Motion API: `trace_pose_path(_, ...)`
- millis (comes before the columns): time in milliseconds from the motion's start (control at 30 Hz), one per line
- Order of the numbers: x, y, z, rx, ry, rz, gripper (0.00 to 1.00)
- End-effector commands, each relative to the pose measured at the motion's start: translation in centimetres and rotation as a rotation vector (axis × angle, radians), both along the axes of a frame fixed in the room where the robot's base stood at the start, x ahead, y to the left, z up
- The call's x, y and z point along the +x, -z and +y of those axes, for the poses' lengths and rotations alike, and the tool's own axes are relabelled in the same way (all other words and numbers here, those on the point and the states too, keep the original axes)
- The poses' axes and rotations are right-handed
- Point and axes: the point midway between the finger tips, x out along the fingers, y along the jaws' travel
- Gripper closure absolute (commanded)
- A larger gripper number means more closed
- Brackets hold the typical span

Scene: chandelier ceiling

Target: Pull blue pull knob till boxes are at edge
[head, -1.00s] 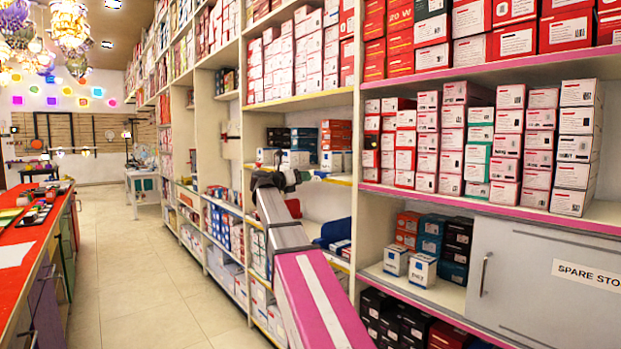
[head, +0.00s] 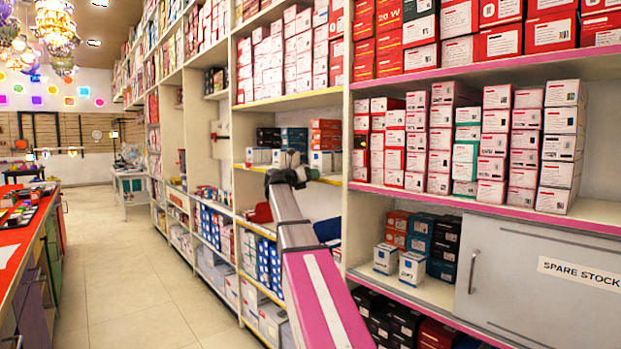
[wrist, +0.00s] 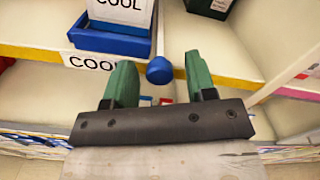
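The blue pull knob (wrist: 159,70) shows in the wrist view at the front of a blue tray (wrist: 112,38) on a shelf. White boxes marked COOL (wrist: 118,12) stand in the tray. In the head view my gripper (head: 290,165) is at the yellow-edged shelf; the arm hides the knob there.
The yellow shelf edge (wrist: 40,52) runs below the tray. A dark green box (wrist: 208,6) stands right of it. In the head view, small boxes (head: 325,160) flank my gripper. A grey spare stock door (head: 540,275) is at right. The aisle floor (head: 125,270) is clear.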

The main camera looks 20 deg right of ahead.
Motion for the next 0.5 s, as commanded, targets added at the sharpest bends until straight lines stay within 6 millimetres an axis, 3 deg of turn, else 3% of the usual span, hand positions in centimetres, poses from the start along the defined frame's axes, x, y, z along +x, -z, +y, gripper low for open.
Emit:
trace_pose_path(33,0.0,0.0,0.0,0.0,0.0,0.0,0.62)
trace_pose_path(133,0.0,0.0,0.0,0.0,0.0,0.0,0.94)
trace_pose_path(167,0.0,0.0,0.0,0.0,0.0,0.0,1.0)
trace_pose_path(367,-0.1,0.0,0.4,0.0,0.0,0.0,1.0)
trace_pose_path(500,-0.8,0.0,2.0,-0.001,-0.001,0.0,1.0)
